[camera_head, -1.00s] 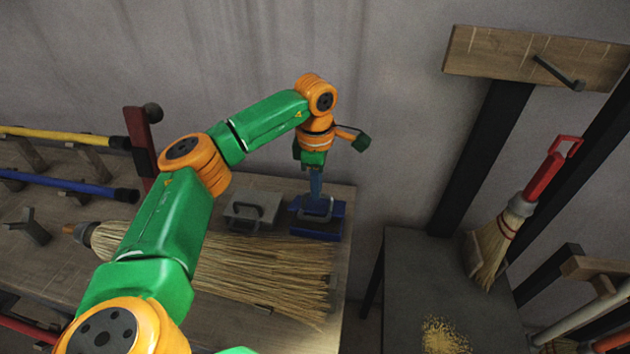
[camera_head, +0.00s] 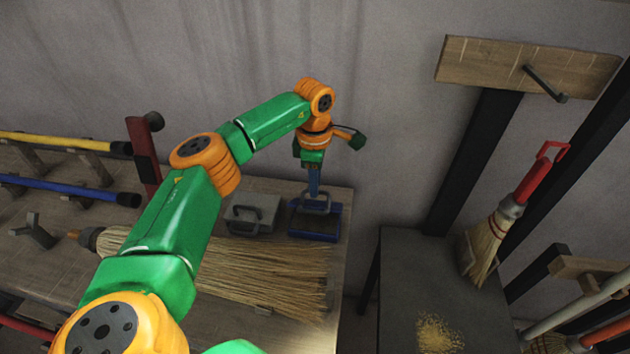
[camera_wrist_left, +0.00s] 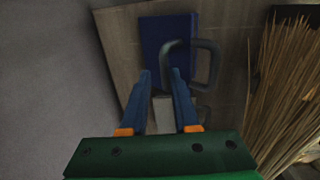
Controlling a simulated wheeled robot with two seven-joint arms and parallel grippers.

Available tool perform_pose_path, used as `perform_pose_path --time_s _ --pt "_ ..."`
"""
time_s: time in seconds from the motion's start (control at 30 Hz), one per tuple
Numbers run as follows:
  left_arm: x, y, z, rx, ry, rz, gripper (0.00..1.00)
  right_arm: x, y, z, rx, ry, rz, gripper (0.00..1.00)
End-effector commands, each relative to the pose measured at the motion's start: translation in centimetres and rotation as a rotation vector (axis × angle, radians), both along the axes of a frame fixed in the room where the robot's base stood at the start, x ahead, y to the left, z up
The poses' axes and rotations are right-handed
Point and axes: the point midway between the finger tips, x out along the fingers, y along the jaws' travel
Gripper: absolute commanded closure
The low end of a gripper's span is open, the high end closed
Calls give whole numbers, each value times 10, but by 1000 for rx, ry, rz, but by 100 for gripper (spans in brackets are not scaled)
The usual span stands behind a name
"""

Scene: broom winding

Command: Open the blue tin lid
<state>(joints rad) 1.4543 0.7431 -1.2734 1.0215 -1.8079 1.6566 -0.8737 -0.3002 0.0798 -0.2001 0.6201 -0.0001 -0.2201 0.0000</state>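The blue tin (camera_head: 316,237) stands on the workbench near its right end, with a blue rim around a dark top. Its grey loop handle (camera_head: 322,204) stands up at the tin's far side. It also shows in the left wrist view (camera_wrist_left: 214,68), beside a blue surface of the tin (camera_wrist_left: 163,30). I cannot tell how far the lid is raised. My left gripper (camera_head: 313,193) points down at the handle. In the wrist view its two blue fingers (camera_wrist_left: 161,75) are apart, with the handle close to the right fingertip; contact is unclear. My right gripper is out of view.
A grey tin (camera_head: 252,213) with a handle stands just left of the blue tin. A large straw broom (camera_head: 255,268) lies across the bench in front. Yellow (camera_head: 55,141) and blue (camera_head: 65,189) poles rest at the left. A dark table (camera_head: 425,290) stands right.

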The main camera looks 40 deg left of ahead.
Motion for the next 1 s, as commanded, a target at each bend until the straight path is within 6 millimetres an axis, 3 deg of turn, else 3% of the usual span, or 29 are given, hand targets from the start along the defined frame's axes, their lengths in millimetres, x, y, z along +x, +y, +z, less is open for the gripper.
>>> perform_pose_path --time_s 0.37,0.7,1.0 --pt "0 0 2 -1 -2 0 57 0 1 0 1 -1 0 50" --pt "-3 -2 63 -1 -3 0 57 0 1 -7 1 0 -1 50" --pt "-4 -2 71 -1 0 0 57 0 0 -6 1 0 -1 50"
